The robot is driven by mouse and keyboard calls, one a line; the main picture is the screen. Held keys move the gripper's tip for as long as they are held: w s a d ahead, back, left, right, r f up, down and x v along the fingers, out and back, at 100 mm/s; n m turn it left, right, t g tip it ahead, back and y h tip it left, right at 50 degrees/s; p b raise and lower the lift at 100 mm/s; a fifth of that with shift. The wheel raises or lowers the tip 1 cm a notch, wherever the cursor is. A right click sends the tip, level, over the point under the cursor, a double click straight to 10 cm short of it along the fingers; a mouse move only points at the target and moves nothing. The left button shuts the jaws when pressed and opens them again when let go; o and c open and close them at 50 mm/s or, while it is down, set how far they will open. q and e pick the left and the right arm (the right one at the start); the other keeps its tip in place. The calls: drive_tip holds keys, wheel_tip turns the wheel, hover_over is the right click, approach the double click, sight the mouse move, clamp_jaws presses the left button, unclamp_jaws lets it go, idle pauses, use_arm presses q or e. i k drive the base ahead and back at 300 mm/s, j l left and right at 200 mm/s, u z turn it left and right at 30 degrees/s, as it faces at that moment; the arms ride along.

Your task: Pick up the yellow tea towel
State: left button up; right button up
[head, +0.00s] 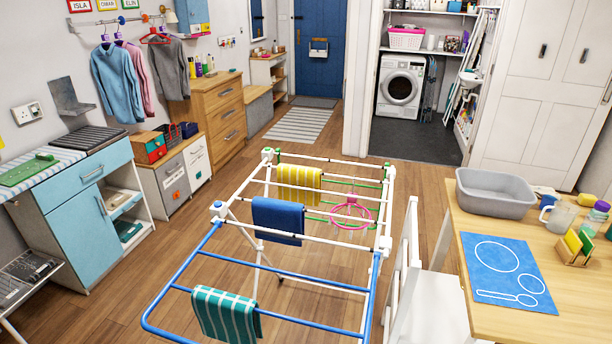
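The yellow tea towel (299,178), with paler stripes, hangs folded over a rail at the far end of the drying rack (334,286). A plain blue towel (277,219) hangs nearer on the same rack. A teal and white striped towel (226,314) hangs at the near blue end. A pink ring-shaped hanger (351,214) is on the rack to the right of the yellow towel. Neither of my grippers is in view.
A wooden table (575,290) at the right holds a grey basin (495,192) and a blue mat (504,270). A white chair (428,305) stands between rack and table. Cabinets line the left wall. Wooden floor (170,245) is clear left of the rack.

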sight(287, 174)
drive_tip(key=i+j+z, duration=0.2)
drive_tip(key=j+z, duration=0.15)
drive_tip(key=j, duration=0.65)
drive_tip(key=j+z, duration=0.35)
drive_tip(key=j, duration=0.6)
drive_tip(key=j+z, duration=0.35)
drive_tip(key=j, duration=0.7)
